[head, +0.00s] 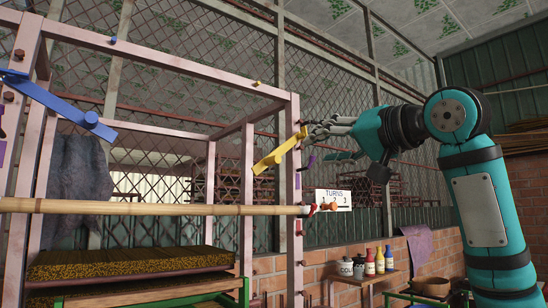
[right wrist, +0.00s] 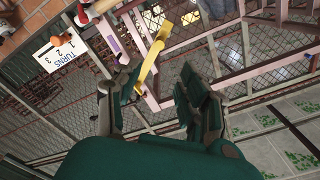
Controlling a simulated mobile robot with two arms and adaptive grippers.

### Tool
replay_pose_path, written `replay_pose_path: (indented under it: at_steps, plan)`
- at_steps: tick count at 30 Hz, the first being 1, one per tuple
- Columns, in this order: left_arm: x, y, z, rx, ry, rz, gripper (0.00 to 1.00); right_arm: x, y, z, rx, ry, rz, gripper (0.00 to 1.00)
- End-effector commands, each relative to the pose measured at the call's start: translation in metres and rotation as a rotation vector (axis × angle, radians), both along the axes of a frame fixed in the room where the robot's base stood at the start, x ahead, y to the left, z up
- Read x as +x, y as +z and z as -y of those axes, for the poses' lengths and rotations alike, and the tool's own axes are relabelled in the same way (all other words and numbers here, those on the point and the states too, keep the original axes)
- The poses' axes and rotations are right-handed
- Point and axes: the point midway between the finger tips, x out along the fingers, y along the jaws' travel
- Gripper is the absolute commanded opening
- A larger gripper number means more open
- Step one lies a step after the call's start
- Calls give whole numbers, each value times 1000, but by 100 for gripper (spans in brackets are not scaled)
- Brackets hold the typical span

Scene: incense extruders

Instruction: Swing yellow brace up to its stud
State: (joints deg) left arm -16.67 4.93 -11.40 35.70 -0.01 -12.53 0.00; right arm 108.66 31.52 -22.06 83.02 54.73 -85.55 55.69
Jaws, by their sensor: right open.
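The yellow brace (head: 279,152) is at the right front post of the pink frame in the head view. A small yellow stud (head: 258,83) sits higher on the frame, up and left of the brace. My right gripper (head: 314,131) is open beside the brace's upper end. In the right wrist view the brace (right wrist: 152,62) appears between and beyond the spread fingers of the right gripper (right wrist: 154,72); contact cannot be told. My left gripper is not in view.
A blue brace (head: 60,104) slants at the left post, below a blue stud (head: 113,40). A bamboo pole (head: 150,208) crosses the frame. A TURNS sign (head: 333,198) hangs behind the right post. Bottles (head: 370,262) stand on a shelf at lower right.

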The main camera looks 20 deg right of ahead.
Motion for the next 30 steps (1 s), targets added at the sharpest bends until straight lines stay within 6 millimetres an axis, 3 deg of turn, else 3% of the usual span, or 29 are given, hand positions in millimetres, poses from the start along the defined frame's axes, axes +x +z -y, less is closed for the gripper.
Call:
replay_pose_path:
  at_steps: [3, 7, 18, 24, 30]
  plan:
    - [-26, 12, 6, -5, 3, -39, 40, 27, 2, -10, -3, 0, -7, 42]
    - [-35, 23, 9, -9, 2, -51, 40, 54, 3, -20, -2, 1, -7, 42]
    - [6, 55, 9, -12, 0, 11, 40, 121, 3, -44, -1, 0, -4, 42]
    - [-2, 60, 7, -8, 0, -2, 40, 137, 1, -50, -1, -1, -3, 42]
    - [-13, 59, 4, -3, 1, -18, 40, 140, 0, -51, -2, -1, -2, 42]
